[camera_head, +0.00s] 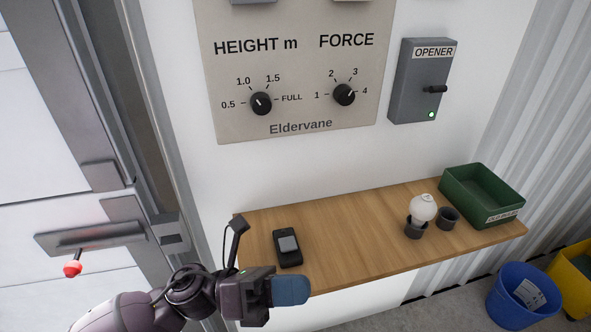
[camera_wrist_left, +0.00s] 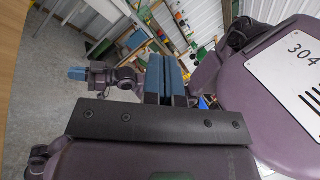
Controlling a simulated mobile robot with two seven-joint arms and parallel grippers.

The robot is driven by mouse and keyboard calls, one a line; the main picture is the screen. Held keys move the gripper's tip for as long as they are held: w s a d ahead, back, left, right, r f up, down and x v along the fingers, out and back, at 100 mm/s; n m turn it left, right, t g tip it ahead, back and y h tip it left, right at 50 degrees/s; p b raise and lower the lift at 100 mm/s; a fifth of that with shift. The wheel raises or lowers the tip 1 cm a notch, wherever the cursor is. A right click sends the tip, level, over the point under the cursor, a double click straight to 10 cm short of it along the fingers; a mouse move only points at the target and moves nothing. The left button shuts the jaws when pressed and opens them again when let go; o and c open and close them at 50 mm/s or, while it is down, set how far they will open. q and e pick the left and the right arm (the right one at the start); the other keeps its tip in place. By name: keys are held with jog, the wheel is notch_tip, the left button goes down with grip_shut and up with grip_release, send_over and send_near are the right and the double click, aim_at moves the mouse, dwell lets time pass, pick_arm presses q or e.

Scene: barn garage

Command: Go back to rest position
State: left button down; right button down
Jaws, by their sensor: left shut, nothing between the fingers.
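My left gripper (camera_head: 291,290) is in front of the wooden shelf's front edge in the head view, its blue fingers pressed together with nothing between them. The shut fingers also show in the left wrist view (camera_wrist_left: 166,80). What looks like my right gripper (camera_wrist_left: 77,74), with a blue tip, shows at the left of the wrist view; it is too small to tell open or shut. The right gripper is outside the head view.
The wooden shelf (camera_head: 350,240) holds a black handheld device (camera_head: 287,247), a white bulb (camera_head: 423,207) in a dark holder, a dark cup (camera_head: 447,218) and a green bin (camera_head: 466,190). A red-knobbed lever (camera_head: 73,268) is at left. Blue (camera_head: 523,296) and yellow bins stand below.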

pick_arm(q)
jog(key=w+a+f+n+t+y, duration=0.5)
jog(key=n+t, duration=0.5)
jog(key=n, duration=0.4)
jog(key=w+a+f+n+t+y, duration=0.4)
jog(key=a+n+t, duration=0.4)
jog(key=n, duration=0.6)
jog(key=s+a+f+n+g+y, duration=0.2)
jog(key=s+a+f+n+y, duration=0.4)
jog(key=a+f+n, duration=0.1)
jog(key=s+a+f+n+g+y, duration=0.3)
jog(key=s+a+f+n+y, duration=0.3)
jog(key=f+n, duration=0.4)
jog(key=shift+s+a+f, duration=0.55)
jog(key=shift+a+f, duration=0.2)
jog(key=shift+f, duration=0.15)
pick_arm(e)
jog(key=shift+f, duration=0.1)
jog(key=shift+s+f, duration=0.1)
jog(key=shift+s, duration=0.3)
jog(key=shift+w, duration=0.15)
